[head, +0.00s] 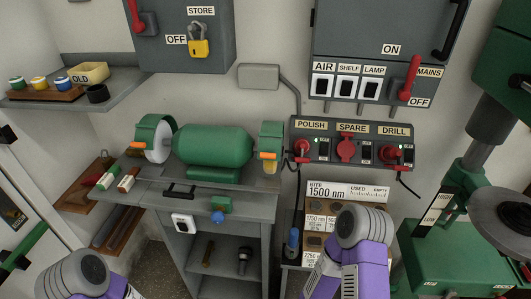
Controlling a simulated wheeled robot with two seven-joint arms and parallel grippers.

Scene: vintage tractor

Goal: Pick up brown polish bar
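A short brown bar with a white wrapper (128,180), which looks like the brown polish bar, lies at the left end of the grey bench (221,205). Parts of both my arms show at the bottom, the left one in the corner and the right one right of centre. Neither gripper is in view, and nothing visible touches the bars.
The grinder's left wheel (156,142) stands close behind the bars. A wall shelf (121,88) overhangs at upper left. Boxes (322,221) stand right of the bench, and a green drill press (465,262) is at far right.

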